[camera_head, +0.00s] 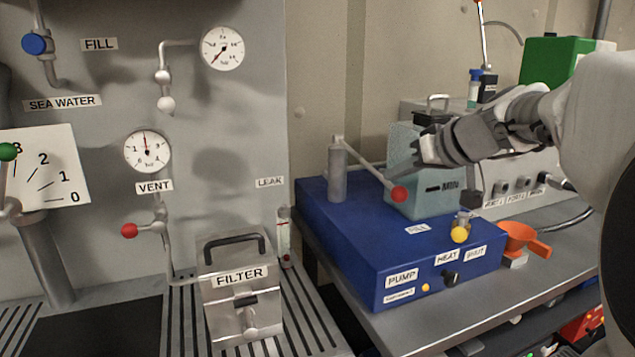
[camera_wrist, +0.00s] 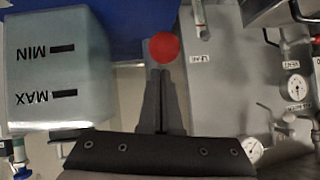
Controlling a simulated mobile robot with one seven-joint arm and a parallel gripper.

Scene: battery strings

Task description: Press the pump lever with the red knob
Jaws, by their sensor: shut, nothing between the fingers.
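The pump lever (camera_head: 366,163) is a grey bar running from a grey post (camera_head: 338,172) down to a red knob (camera_head: 399,194) at its right end. It stands on the blue pump box (camera_head: 340,236). My gripper (camera_head: 418,158) is shut and empty, above and slightly right of the red knob in the head view, in front of the translucent tank. In the wrist view the red knob (camera_wrist: 164,47) lies just beyond the closed fingertips (camera_wrist: 161,72). A small gap seems to separate them, but contact cannot be told for certain.
The translucent tank (camera_head: 445,200) marked MIN stands close beside my gripper. The panel with gauges, valves and the FILTER box (camera_head: 240,307) is at the left.

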